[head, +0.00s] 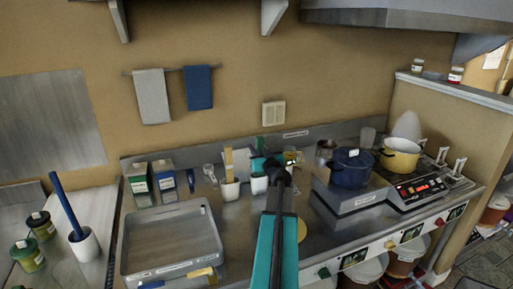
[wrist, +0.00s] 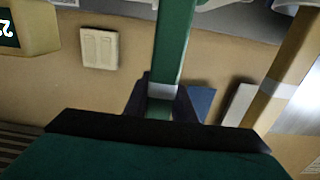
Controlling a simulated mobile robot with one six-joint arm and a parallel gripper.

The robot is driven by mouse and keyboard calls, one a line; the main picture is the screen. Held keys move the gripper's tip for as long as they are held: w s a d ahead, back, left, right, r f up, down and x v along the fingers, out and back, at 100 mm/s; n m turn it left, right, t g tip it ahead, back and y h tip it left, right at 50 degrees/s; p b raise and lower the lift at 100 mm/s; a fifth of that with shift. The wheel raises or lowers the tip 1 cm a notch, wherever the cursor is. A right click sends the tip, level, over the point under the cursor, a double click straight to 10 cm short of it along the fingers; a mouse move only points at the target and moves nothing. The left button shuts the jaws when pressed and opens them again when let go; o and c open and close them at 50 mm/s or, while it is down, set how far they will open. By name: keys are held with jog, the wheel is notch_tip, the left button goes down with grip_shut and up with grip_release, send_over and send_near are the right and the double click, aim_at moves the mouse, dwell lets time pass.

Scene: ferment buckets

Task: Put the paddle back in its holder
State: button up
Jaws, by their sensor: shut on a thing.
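My gripper (wrist: 160,100) is shut on a green paddle (wrist: 175,40), seen close in the wrist view with a pale band between the fingers. In the head view my gripper (head: 270,165) is over the steel counter, at the end of my teal arm. Only a short green piece shows above it. A white cup-shaped holder (head: 259,186) stands just below and left of the gripper. Whether the paddle's lower end is in or above it cannot be told. A white holder (head: 230,190) beside it has a tan paddle (head: 228,162) upright in it. The arm hides the counter behind it.
A steel tray (head: 136,274) lies at front left. A blue paddle (head: 66,205) stands in a white holder (head: 84,246) at far left. A blue pot (head: 350,168) and yellow pot (head: 400,156) stand right. A switch plate (wrist: 100,48) is on the wall.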

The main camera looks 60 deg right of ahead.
jog(key=shift+f, duration=0.7)
jog(key=o, duration=1.1)
jog(key=shift+o, duration=0.2)
jog(key=shift+s, duration=0.1)
jog(key=v, duration=1.1)
jog(key=shift+a, duration=0.2)
jog(key=shift+s+r+p, duration=0.1)
jog(key=shift+s+p, duration=0.1)
jog(key=shift+p, duration=0.2)
